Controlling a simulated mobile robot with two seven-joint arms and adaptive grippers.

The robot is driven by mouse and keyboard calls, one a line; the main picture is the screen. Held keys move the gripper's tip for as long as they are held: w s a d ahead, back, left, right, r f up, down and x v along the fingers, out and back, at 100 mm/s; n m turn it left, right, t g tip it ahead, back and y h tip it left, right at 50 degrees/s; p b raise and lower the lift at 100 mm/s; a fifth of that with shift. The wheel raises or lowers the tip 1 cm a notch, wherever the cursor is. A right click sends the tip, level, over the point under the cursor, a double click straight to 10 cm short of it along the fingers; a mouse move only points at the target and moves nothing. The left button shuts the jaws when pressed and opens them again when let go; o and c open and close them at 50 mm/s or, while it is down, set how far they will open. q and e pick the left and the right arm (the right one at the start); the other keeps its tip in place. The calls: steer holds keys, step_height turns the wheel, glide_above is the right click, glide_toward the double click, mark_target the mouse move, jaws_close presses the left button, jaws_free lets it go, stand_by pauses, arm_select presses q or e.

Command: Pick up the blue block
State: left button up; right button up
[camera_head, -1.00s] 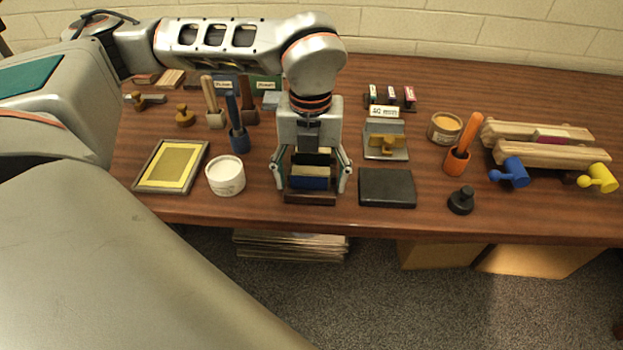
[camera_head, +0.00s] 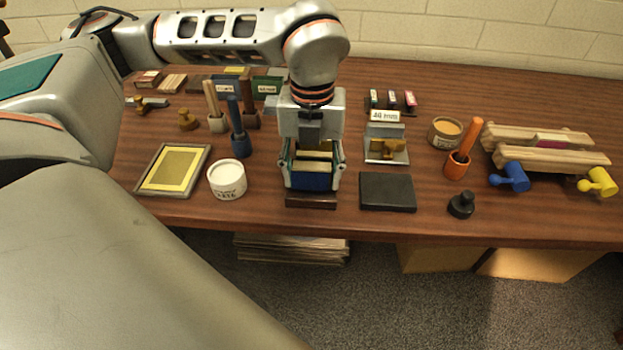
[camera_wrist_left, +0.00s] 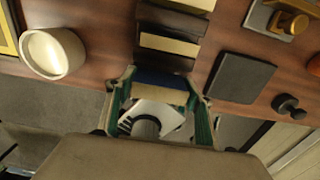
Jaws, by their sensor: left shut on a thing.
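The blue block (camera_head: 310,182) has a dark blue front and a pale top. My left gripper (camera_head: 311,184) points down and is shut on it, with one finger at each end. The block is just above the front of a dark wooden rack (camera_head: 311,201); a small gap seems to show beneath it. In the left wrist view the blue block (camera_wrist_left: 160,78) lies between the green-lined fingers (camera_wrist_left: 160,100). The rack with other pale-topped blocks is beyond it there. My right gripper is not in view.
A white tub (camera_head: 227,181) stands left of the rack and a black slab (camera_head: 387,193) lies close on its right. A black knob-handled tool (camera_head: 462,204) stands near the table's front edge. Blue (camera_head: 240,145) and orange (camera_head: 457,164) upright handled tools stand farther out on either side.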

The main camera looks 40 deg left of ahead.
mark_target(312, 166)
arm_select(q)
step_height(312, 166, up, 18)
steer(key=p, duration=0.2)
steer(key=shift+f, duration=0.1)
steer(key=shift+o, duration=0.7)
steer(key=c, duration=0.3)
